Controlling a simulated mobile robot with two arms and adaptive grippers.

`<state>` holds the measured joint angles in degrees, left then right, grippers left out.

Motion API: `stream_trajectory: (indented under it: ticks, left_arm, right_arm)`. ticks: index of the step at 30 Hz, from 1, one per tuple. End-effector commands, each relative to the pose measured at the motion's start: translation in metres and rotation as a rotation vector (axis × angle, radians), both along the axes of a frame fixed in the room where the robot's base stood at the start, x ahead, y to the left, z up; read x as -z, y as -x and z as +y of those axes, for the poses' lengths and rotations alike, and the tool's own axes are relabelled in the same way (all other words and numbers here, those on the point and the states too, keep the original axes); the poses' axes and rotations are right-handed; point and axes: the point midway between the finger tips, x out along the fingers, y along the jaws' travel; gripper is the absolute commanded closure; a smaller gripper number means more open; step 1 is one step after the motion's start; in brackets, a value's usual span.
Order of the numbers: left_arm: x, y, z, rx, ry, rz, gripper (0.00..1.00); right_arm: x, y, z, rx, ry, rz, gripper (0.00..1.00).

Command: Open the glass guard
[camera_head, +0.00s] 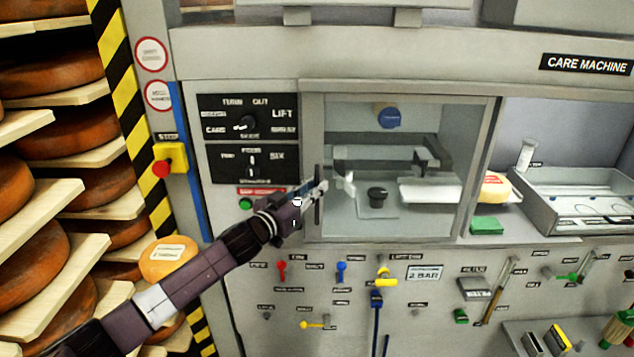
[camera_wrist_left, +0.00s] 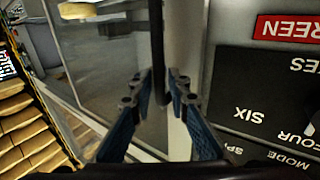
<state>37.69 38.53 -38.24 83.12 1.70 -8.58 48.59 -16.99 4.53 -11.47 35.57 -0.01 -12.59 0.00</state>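The glass guard (camera_head: 352,125) is a clear panel in a grey frame on the machine's front, and it looks closed. Its dark upright handle (camera_head: 318,212) is at its left edge. My left gripper (camera_head: 317,187) is at the handle. In the left wrist view, the handle (camera_wrist_left: 157,45) runs down between the two blue-padded fingers of my gripper (camera_wrist_left: 160,85). The fingers stand apart, with a small gap beside the bar. My right gripper is in neither view.
A black panel with a dial (camera_head: 245,123) is left of the guard. A red stop button (camera_head: 161,169) and cheese shelves (camera_head: 60,225) are farther left. Coloured levers (camera_head: 341,268) line the panel below. An open metal tray (camera_head: 575,200) is at right.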

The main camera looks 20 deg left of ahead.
Motion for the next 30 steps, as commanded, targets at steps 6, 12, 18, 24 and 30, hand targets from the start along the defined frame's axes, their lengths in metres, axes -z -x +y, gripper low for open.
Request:
stream_trajectory:
  ticks: [6, 12, 18, 24, 30]
  left_arm:
    - [0.0001, -0.0092, -0.0039, 0.001, 0.000, 0.001, 0.84]
    - [0.0005, -0.0095, -0.0038, 0.001, 0.000, 0.001, 0.84]
    - [0.0005, -0.0093, -0.0036, 0.001, -0.001, 0.001, 1.00]
    - [0.0005, -0.0093, -0.0035, 0.001, -0.001, 0.001, 1.00]
    - [0.0007, -0.0094, -0.0041, 0.001, -0.001, 0.001, 1.00]
  right_arm:
    - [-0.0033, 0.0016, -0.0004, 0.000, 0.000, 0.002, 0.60]
    - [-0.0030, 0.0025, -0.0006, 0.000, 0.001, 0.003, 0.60]
    - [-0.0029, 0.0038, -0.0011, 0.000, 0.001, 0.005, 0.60]
    - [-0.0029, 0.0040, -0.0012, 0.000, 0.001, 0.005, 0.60]
    - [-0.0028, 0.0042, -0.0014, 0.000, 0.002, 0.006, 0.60]
